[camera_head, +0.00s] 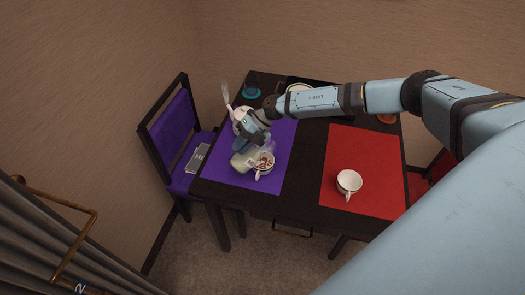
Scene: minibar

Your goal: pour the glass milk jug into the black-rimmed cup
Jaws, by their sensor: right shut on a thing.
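My right gripper (254,138) is over the purple mat (222,165) and shut on the glass milk jug (241,160). The jug is pale and see-through, and it looks tilted with its lower part toward the front left. A cup (264,170) with brown and white contents stands on the purple mat just right of the jug; the two overlap in view, and I cannot tell if they touch. A second, white cup (349,182) with a thin dark rim stands on the red mat (340,152). No stream of milk is clear. My left gripper is out of view.
The dark table (305,172) holds both mats. A teal round item (251,93) and a pale plate (299,87) are at the back. A purple chair (174,130) with a booklet (198,157) stands at left. My right arm crosses above the table's back.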

